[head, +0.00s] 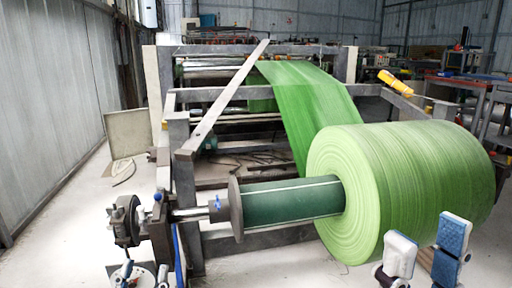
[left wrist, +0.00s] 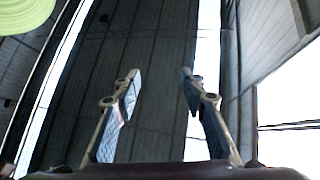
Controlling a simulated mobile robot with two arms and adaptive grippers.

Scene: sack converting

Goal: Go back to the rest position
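My left gripper (left wrist: 160,85) shows in the left wrist view. Its two fingers with blue pads stand apart, with nothing between them. I cannot make it out surely in the head view. A gripper that I take for my right one (head: 426,238) shows at the bottom right of the head view. Its two white-and-blue fingers point up and stand apart, with nothing seen between them. It is in front of the large green roll (head: 405,180). The rest of it is cut off by the frame's lower edge.
The roll sits on a dark green shaft (head: 290,199) held by a stand (head: 159,231) at the left. A green sheet (head: 305,105) runs up from it to a grey frame (head: 260,95). The roll also shows in the left wrist view (left wrist: 22,35). Pale floor (head: 55,240) is clear at the left.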

